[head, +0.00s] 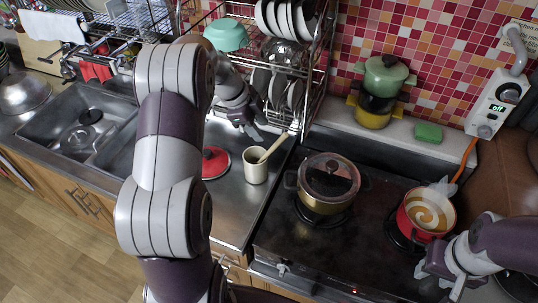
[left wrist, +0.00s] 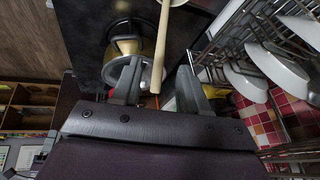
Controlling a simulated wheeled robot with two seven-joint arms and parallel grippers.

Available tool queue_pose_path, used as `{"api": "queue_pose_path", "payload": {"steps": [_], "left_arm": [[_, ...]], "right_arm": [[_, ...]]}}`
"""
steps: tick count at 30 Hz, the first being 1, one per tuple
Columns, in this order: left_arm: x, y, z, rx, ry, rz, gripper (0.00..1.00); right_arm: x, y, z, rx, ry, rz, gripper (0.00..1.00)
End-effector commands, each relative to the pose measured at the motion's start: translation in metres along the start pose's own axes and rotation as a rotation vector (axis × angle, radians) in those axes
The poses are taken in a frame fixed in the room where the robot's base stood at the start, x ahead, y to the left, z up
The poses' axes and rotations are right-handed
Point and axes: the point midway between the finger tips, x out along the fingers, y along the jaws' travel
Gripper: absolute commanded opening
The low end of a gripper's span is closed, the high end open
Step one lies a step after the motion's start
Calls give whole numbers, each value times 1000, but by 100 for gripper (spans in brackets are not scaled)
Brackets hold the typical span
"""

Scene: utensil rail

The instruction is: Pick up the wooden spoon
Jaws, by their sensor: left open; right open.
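The wooden spoon (head: 271,148) stands tilted in a cream cup (head: 256,165) on the metal counter, its handle leaning up to the right. The cup hides its lower end. My left gripper (head: 250,130) is open, just above and to the left of the handle in the head view. In the left wrist view the pale spoon handle (left wrist: 160,45) shows between the two open fingers (left wrist: 158,75), with no visible grip on it. My right gripper (head: 440,268) is at the lower right, in front of the red pot, away from the spoon; its fingers are hard to make out.
A dish rack (head: 318,75) stands close behind my left gripper. A red lid (head: 214,162) lies left of the cup. A lidded pot (head: 325,185) and a red pot (head: 424,214) stand on the stove. The sink (head: 70,125) is at left.

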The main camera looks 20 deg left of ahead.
Motion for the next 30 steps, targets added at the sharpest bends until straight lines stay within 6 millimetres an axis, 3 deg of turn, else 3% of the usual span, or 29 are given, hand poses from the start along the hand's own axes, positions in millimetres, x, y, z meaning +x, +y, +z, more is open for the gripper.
{"api": "queue_pose_path", "payload": {"steps": [1, 6, 11, 14, 16, 25, 29, 30], "left_arm": [[8, 0, -2, -2, 1, 7, 44], [42, 0, -1, -4, 0, 4, 44], [59, 1, -4, -4, -1, 5, 44], [78, 2, -6, -5, -2, 6, 44], [92, 1, -4, -4, -2, 3, 44], [105, 1, -2, -4, -3, -1, 44], [105, 1, -2, -4, -2, -1, 1], [105, 1, -2, -4, -2, -1, 0]], "right_arm": [[-10, 0, -1, 0, 0, 0, 43], [-20, 0, -2, 0, 1, 0, 43], [-34, 0, -4, 0, 0, 0, 43], [-51, 0, -6, 0, 1, 0, 43], [-52, 0, -6, 0, 1, 0, 43], [-51, 0, -6, 0, 0, 0, 43], [-51, 0, -6, 0, 0, 0, 43], [-51, 0, -6, 0, 0, 0, 43]]}}
